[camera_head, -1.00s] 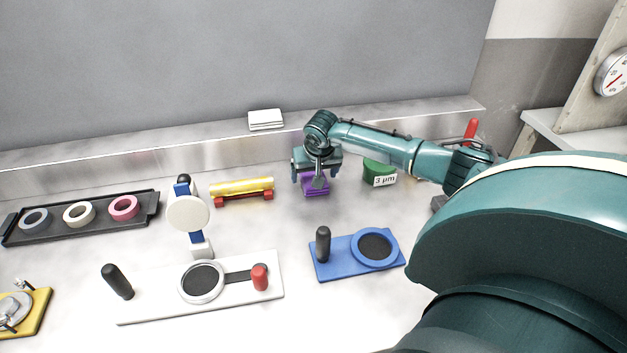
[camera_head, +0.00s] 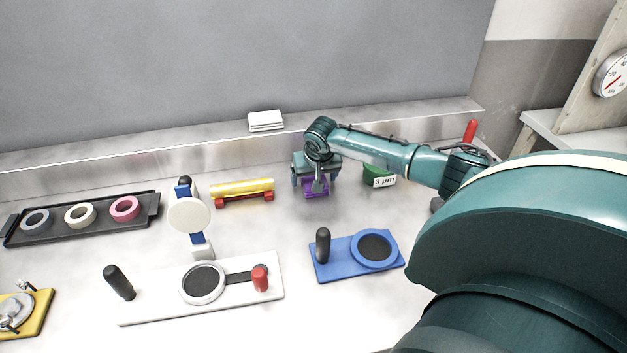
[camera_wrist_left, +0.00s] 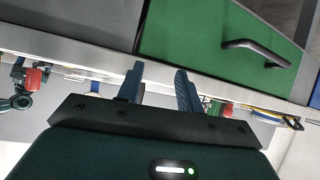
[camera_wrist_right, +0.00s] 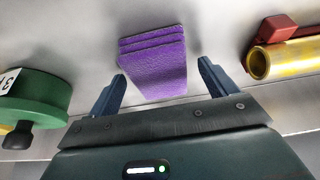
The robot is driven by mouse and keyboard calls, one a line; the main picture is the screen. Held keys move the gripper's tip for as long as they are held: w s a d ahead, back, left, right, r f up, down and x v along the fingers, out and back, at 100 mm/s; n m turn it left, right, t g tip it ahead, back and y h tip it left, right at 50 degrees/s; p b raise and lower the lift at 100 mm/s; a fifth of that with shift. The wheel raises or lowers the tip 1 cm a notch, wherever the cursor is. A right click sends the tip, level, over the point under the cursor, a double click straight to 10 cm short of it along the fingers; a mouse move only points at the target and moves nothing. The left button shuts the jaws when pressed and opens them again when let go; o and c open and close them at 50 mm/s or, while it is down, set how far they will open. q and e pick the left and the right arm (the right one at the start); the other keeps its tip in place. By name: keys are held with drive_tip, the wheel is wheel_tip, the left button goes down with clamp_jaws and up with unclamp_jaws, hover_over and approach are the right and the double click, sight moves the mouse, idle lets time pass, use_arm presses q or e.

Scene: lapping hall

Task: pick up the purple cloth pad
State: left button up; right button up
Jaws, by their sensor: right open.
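The purple cloth pad (camera_head: 317,188) lies on the white bench under my right gripper (camera_head: 316,180). In the right wrist view the purple cloth pad (camera_wrist_right: 155,62) looks like a short stack of purple layers. My right gripper (camera_wrist_right: 158,82) is open there, one finger on each side of the pad's near end, with gaps between fingers and pad. The gripper partly hides the pad in the head view. My left gripper (camera_wrist_left: 157,80) shows only in its own wrist view, fingers apart and nothing between them, in front of a green drawer (camera_wrist_left: 215,45).
A green container marked 3 µm (camera_head: 380,175) stands just right of the pad. A yellow cylinder on a red stand (camera_head: 243,190) is to its left. A blue plate with a ring (camera_head: 335,270) and a white plate (camera_head: 140,313) lie in front. A dark tray (camera_head: 50,236) holds rings.

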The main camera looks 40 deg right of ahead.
drive_tip(key=c, duration=1.1)
wheel_tip(320, 180, up, 11)
drive_tip(key=shift+f, duration=0.2)
drive_tip(key=o, duration=0.5)
drive_tip(key=c, duration=0.4)
drive_tip(key=shift+w, duration=0.1)
